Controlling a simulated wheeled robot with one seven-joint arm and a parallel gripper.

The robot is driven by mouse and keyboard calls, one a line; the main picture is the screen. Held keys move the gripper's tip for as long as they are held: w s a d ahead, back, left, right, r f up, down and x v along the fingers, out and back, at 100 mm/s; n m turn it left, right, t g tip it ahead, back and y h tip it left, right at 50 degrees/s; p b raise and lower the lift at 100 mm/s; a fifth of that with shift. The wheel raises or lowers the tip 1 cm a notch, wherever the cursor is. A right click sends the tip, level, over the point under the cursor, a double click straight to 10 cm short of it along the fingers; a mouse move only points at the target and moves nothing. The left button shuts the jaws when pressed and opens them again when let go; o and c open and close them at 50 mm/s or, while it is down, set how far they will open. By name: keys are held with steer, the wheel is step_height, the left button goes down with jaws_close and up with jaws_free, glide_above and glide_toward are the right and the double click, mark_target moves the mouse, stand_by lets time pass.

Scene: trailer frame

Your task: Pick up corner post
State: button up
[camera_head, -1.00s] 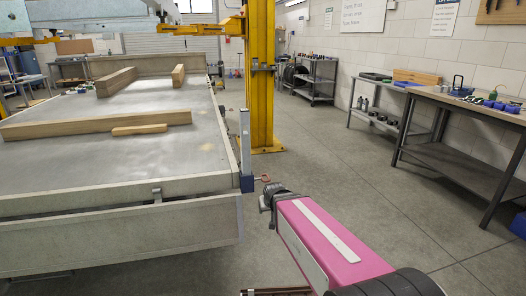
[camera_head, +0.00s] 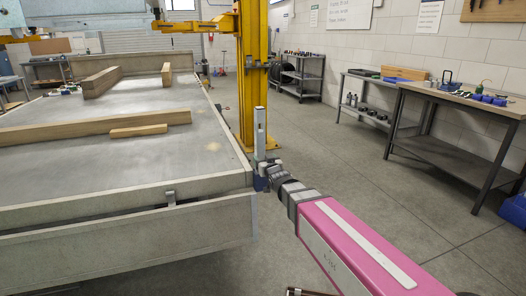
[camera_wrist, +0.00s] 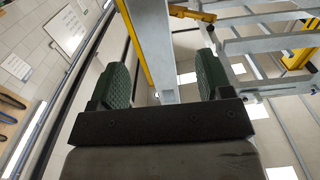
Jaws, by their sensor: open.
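The corner post (camera_head: 260,132) is a short grey metal upright at the near right corner of the trailer bed (camera_head: 75,160). My gripper (camera_head: 264,166) is at the lower part of the post, in front of the pink arm link. In the wrist view the post (camera_wrist: 153,45) runs upright between the two green finger pads of my open gripper (camera_wrist: 164,78). Gaps show on both sides of it. Whether a pad touches the post lower down is hidden.
A yellow column (camera_head: 253,75) stands just behind the post. Timber beams (camera_head: 95,127) and a short timber block (camera_head: 138,131) lie on the bed. A workbench (camera_head: 455,100) with tools stands along the right wall. The floor between is clear.

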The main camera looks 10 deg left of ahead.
mark_target(261, 152)
steer(key=x, duration=0.3)
steer(key=shift+w, duration=0.15)
steer(key=x, duration=0.5)
steer(key=shift+w+d+r, duration=0.15)
steer(key=shift+d+r, duration=0.05)
steer(key=shift+d, duration=0.05)
steer(key=c, duration=1.3)
steer(key=shift+r, duration=0.15)
